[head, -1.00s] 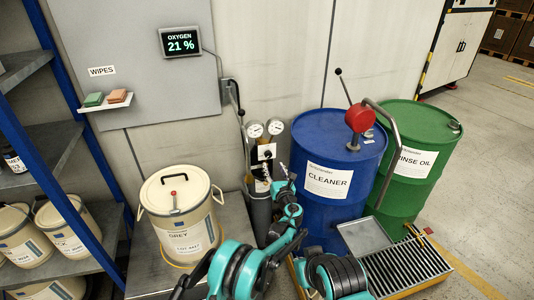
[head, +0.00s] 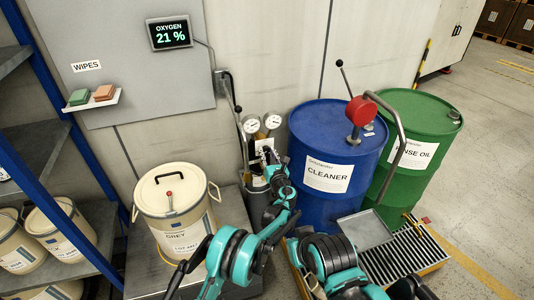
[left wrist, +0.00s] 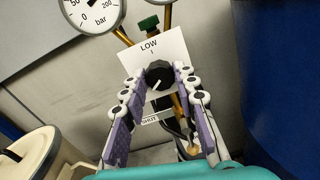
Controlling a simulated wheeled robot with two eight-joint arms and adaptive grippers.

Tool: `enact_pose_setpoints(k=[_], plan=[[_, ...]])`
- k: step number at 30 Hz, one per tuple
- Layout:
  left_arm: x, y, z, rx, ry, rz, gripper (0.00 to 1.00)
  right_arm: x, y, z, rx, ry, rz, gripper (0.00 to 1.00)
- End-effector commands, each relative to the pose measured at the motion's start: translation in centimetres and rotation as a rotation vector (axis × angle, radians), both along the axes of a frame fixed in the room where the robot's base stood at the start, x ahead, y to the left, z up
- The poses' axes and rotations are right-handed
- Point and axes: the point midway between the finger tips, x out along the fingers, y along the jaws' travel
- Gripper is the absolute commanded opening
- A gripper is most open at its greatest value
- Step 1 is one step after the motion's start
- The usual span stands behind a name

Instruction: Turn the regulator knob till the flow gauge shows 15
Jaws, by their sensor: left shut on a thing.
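The regulator knob (left wrist: 158,75) is dark and round with a pale pointer line, on a white plate marked LOW (left wrist: 150,50) in the left wrist view. My left gripper (left wrist: 157,80) has one finger on each side of the knob and is shut on it. In the head view the left gripper (head: 268,158) is at the regulator and hides the knob. Two round gauges (head: 251,125) (head: 271,121) sit above it; their readings are too small to tell. One gauge, marked bar (left wrist: 92,14), is cut off in the left wrist view. My right gripper is not in view.
A blue CLEANER drum (head: 310,205) with a red hand pump (head: 360,111) stands right of the regulator, a green RINSE OIL drum (head: 425,120) beyond it. A cream bucket (head: 172,215) stands at left. A wall panel (head: 120,40) is behind.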

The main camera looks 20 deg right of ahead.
Motion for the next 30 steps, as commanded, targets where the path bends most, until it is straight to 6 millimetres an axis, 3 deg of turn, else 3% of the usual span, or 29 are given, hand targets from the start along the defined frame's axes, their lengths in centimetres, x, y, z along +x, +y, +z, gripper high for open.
enact_pose_setpoints(k=[14,30], plan=[[0.1,0.0,-0.1,-0.064,-0.001,0.000,0.00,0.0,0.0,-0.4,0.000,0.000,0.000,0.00],[0.1,0.0,-0.2,-0.504,-0.018,0.000,0.00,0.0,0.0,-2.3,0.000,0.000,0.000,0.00]])
